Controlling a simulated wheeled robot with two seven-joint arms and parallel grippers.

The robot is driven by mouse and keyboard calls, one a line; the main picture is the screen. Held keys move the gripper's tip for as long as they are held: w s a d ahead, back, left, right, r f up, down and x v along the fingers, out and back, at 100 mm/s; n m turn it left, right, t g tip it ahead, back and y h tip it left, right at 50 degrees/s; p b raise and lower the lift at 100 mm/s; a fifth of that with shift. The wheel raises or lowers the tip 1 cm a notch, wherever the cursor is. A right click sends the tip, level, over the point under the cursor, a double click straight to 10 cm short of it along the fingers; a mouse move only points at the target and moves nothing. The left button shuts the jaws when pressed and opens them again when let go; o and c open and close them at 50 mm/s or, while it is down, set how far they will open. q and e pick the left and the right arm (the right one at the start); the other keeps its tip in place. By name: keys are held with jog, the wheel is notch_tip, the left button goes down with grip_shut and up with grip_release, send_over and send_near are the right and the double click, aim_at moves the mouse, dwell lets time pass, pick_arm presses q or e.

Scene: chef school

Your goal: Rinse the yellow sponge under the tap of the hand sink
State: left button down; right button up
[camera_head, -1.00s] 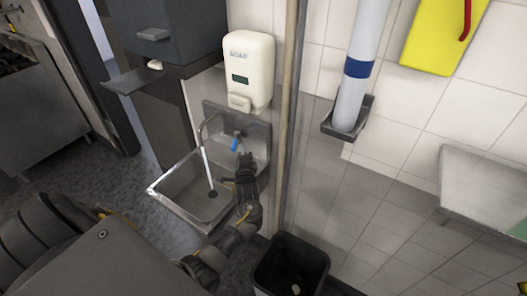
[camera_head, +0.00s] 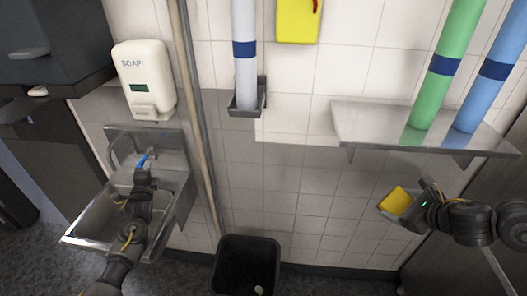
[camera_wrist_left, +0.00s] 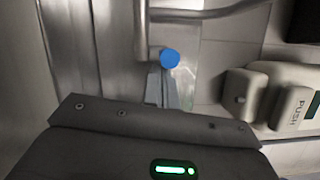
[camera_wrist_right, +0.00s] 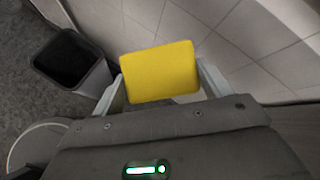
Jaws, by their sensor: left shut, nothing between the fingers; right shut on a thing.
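The yellow sponge (camera_head: 396,201) is held by my right gripper (camera_head: 408,204), out to the right below the wall shelf, well away from the sink. In the right wrist view the sponge (camera_wrist_right: 160,72) sits between the two fingers. The hand sink (camera_head: 88,242) is a steel basin at the left. Its curved tap (camera_head: 112,148) has a blue-tipped lever (camera_head: 143,160), also in the left wrist view (camera_wrist_left: 169,58). My left gripper (camera_head: 146,167) is shut and empty at the lever; contact is unclear. I cannot make out whether water is running now.
A soap dispenser (camera_head: 146,82) hangs above the sink. A vertical pipe (camera_head: 197,125) and a black bin (camera_head: 246,266) stand between sink and sponge. A steel shelf (camera_head: 375,128) holds green and blue rolls. A white roll stands in a wall holder (camera_head: 247,110).

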pick_arm(q)
jog(key=shift+s+a+r, duration=0.15)
jog(key=shift+s+a, duration=0.05)
jog(key=shift+a, duration=0.05)
pick_arm(e)
jog(key=shift+s+r, duration=0.1)
jog(key=shift+s, duration=0.1)
pick_arm(q)
jog(key=shift+d, duration=0.1)
pick_arm(e)
jog(key=shift+r, duration=0.1)
jog(key=shift+s+r+p, duration=0.1)
jog(key=shift+r+p, duration=0.15)
jog(key=shift+p, duration=0.1)
jog(key=shift+s+f+b, duration=0.1)
jog(key=shift+f+b, duration=0.7)
jog(key=shift+b, duration=0.05)
jog(key=shift+d+f, duration=0.15)
jog(key=shift+d, duration=0.05)
pick_arm(q)
jog(key=s+d+f, duration=0.1)
jog(key=s+d, duration=0.3)
jog(key=s, duration=0.6)
jog(key=shift+s+d+f, duration=0.2)
jog(key=shift+s+d, duration=0.1)
jog(key=shift+s, duration=0.05)
jog(key=shift+a, duration=0.1)
pick_arm(e)
jog(key=shift+a, duration=0.15)
